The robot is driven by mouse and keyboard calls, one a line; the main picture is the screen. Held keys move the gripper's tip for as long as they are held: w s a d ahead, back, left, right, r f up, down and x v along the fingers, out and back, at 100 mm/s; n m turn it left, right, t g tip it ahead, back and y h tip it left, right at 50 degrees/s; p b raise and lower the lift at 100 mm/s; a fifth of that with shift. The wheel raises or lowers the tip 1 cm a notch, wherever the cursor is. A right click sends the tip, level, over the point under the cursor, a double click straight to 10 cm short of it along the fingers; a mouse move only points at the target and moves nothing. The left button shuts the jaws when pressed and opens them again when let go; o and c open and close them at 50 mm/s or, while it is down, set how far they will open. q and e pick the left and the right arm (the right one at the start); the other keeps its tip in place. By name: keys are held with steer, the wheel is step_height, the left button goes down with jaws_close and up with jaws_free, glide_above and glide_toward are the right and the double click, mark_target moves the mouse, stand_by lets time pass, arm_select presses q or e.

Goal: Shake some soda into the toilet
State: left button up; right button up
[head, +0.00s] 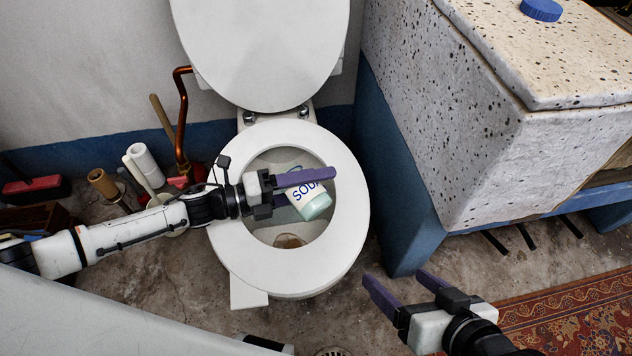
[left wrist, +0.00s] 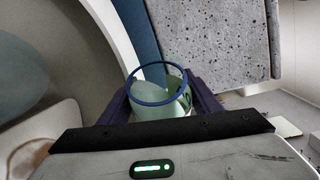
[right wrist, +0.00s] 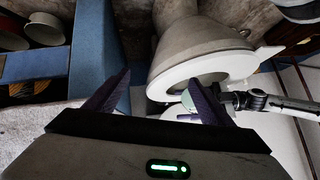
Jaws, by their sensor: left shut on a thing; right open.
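The toilet (head: 350,225) stands with its lid (head: 262,50) raised and its seat ring down; the bowl has a brownish patch at the bottom. My left gripper (head: 316,186) is shut on the soda container (head: 313,204), a white and pale green tub marked "SODA", and holds it tilted over the bowl opening. In the left wrist view the container (left wrist: 158,98) shows a blue ring rim between the fingers. No falling powder shows. My right gripper (head: 397,280) is open and empty, in front of the toilet to the right; its fingers also show in the right wrist view (right wrist: 155,100).
A speckled stone washtrough (head: 480,130) on a blue base stands at the right, with a blue round cap (head: 541,9) on top. A copper pipe (head: 181,120), a white roll (head: 145,162) and other items stand left. A patterned rug (head: 570,320) lies lower right.

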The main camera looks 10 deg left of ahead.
stand_by(0.3)
arm_select(q)
steer(key=shift+f+n+b, duration=0.3)
steer(key=shift+b, duration=0.15)
steer(key=shift+f+h, duration=0.1)
steer(key=shift+h, duration=0.2)
steer(key=shift+w+a+n, duration=0.1)
steer(key=shift+n, duration=0.3)
arm_select(e)
steer(key=shift+w+a+r+t+y, duration=0.15)
steer(key=shift+a+r+t+y, duration=0.15)
steer(key=shift+a+r, duration=0.3)
steer(key=shift+d+f, duration=0.1)
steer(key=shift+f, duration=0.05)
steer(key=shift+w, duration=0.1)
